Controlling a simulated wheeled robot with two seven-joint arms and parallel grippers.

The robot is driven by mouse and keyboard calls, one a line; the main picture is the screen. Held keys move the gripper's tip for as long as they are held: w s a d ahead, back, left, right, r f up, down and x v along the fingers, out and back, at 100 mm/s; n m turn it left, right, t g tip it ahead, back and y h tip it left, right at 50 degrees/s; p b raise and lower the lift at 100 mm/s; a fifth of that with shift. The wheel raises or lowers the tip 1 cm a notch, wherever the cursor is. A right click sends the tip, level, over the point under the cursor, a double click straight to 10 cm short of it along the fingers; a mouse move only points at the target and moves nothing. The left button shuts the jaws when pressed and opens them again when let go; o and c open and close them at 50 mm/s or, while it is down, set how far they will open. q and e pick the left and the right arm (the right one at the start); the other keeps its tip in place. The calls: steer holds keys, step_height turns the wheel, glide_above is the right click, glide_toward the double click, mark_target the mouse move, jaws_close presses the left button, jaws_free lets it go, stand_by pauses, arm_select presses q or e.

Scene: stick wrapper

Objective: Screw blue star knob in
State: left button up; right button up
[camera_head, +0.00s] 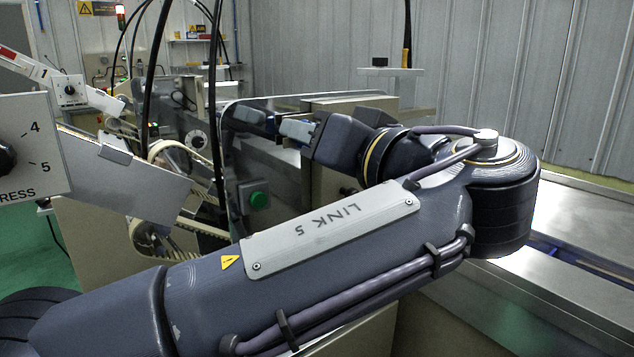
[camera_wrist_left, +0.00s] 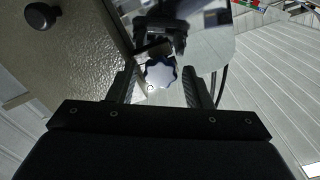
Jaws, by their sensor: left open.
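My left gripper (camera_wrist_left: 159,82) is open, with one dark finger on each side of the knob and a visible gap on both sides. I cannot tell how deep the knob sits between the fingers. In the head view my left arm crosses the picture and its gripper points left at the machine's reflective panel (camera_head: 232,165). I cannot make out the knob there. My right gripper is not in view.
Dark hanging cables (camera_head: 151,70) and a belt wheel (camera_head: 170,158) are to the left. A white dial panel (camera_head: 30,145) is at the far left. A round black knob (camera_wrist_left: 41,16) is on the machine face.

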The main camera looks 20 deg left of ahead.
arm_select(q)
steer(key=n+b, duration=1)
steer(key=n, duration=0.8)
steer(key=shift+n, duration=0.3)
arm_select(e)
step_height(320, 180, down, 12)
arm_select(q)
steer(key=shift+c, duration=0.3)
